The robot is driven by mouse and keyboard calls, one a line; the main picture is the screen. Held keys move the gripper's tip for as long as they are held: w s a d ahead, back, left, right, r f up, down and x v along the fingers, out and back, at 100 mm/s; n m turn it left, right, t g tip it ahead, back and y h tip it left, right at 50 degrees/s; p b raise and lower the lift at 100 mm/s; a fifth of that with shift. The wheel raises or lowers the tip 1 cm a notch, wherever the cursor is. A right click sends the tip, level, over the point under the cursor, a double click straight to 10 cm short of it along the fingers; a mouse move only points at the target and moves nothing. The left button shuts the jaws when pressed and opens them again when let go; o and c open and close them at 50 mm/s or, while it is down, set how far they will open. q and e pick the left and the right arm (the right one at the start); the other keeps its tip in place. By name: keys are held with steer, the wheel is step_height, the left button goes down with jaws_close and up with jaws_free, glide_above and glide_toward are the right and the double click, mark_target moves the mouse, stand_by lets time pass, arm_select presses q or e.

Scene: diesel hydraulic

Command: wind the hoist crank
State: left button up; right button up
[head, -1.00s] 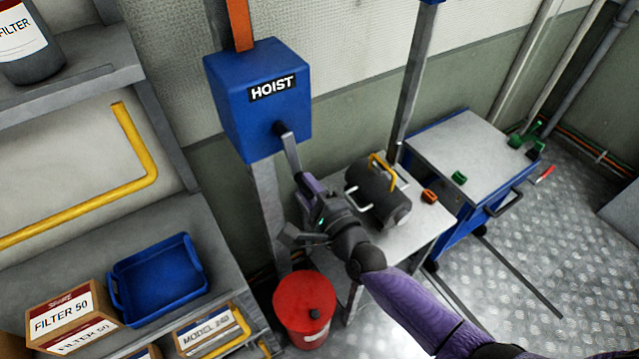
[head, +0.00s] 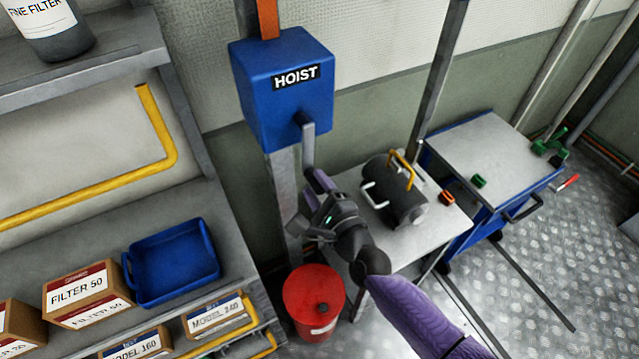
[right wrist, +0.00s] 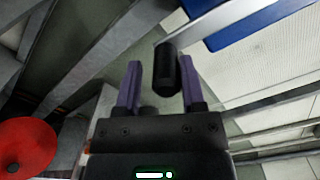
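The blue hoist box (head: 284,98) is fixed to a post, with a grey crank arm (head: 308,145) hanging down from its front. In the right wrist view the crank's dark handle (right wrist: 165,70) lies between my right gripper's two purple fingers (right wrist: 160,84), nearer the right one. Gaps show beside the handle, so the gripper is open around it. In the head view my right gripper (head: 318,185) is at the crank's lower end, and it partly hides the handle. My left gripper is not in view.
A grey table (head: 447,216) with a dark canister (head: 395,188) stands right of the crank, beside a blue cart (head: 480,150). A red bucket (head: 311,300) stands below. Shelves with boxes and a blue tray (head: 172,264) are at the left.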

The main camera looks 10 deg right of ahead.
steer(key=o, duration=0.3)
steer(key=shift+a, duration=0.1)
steer(key=shift+r, duration=0.1)
steer(key=v, duration=1)
steer(key=shift+w, duration=0.1)
